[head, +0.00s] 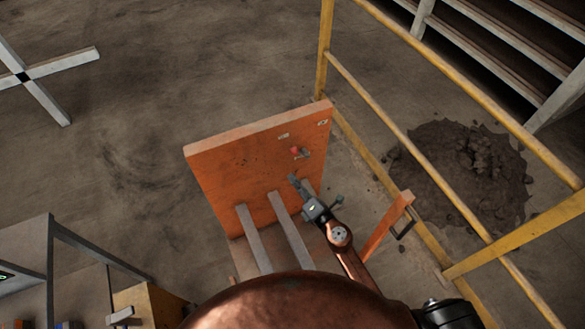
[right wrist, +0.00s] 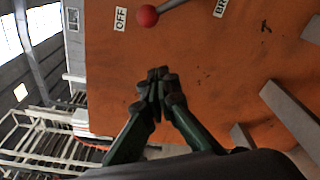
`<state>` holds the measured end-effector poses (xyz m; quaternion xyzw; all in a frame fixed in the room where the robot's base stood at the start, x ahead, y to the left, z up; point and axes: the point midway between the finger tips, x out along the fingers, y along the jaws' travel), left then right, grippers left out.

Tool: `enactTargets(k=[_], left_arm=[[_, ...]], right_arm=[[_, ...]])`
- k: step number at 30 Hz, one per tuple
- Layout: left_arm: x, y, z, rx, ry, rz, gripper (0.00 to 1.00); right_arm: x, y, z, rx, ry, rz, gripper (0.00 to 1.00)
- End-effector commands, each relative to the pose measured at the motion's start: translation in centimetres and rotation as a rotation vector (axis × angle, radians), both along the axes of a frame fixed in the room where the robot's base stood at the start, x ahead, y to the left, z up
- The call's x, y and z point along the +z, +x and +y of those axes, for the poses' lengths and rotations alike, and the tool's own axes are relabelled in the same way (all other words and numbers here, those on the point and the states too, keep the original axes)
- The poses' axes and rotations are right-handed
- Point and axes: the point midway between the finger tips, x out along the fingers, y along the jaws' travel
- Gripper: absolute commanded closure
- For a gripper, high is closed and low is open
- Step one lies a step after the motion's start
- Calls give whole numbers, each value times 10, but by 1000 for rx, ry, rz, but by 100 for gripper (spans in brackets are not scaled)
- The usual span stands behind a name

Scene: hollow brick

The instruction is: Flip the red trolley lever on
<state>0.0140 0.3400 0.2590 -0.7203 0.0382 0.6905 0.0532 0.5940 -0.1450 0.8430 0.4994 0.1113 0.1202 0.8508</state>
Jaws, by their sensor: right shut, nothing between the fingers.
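The red lever (head: 296,151) is on the upper right part of the orange trolley panel (head: 225,155). In the right wrist view its red ball knob (right wrist: 148,15) is at the top edge, close to the OFF label (right wrist: 120,19), and its grey rod runs to the upper right. My right gripper (head: 292,178) is shut and empty in front of the panel, just below the lever. In the right wrist view its fingertips (right wrist: 158,76) are together, apart from the knob. Whether they touch the panel is unclear. My left gripper is out of view.
Two grey bars (head: 285,217) stick out from the lower panel. A yellow railing (head: 400,128) runs along the right side, with a dirt pile (head: 465,170) beyond it. A grey shelf (head: 25,260) stands at lower left.

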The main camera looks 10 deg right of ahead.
Motion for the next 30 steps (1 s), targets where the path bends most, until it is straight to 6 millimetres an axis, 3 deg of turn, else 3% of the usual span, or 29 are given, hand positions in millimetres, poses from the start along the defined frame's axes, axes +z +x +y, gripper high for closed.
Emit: enactTargets(k=[15,21,30], left_arm=[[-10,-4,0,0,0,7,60],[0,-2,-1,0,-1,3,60],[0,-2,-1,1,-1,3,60]], right_arm=[[-6,91,27,-3,0,-1,100],[10,87,0,-3,-1,-1,100],[13,86,-8,-3,1,0,100]])
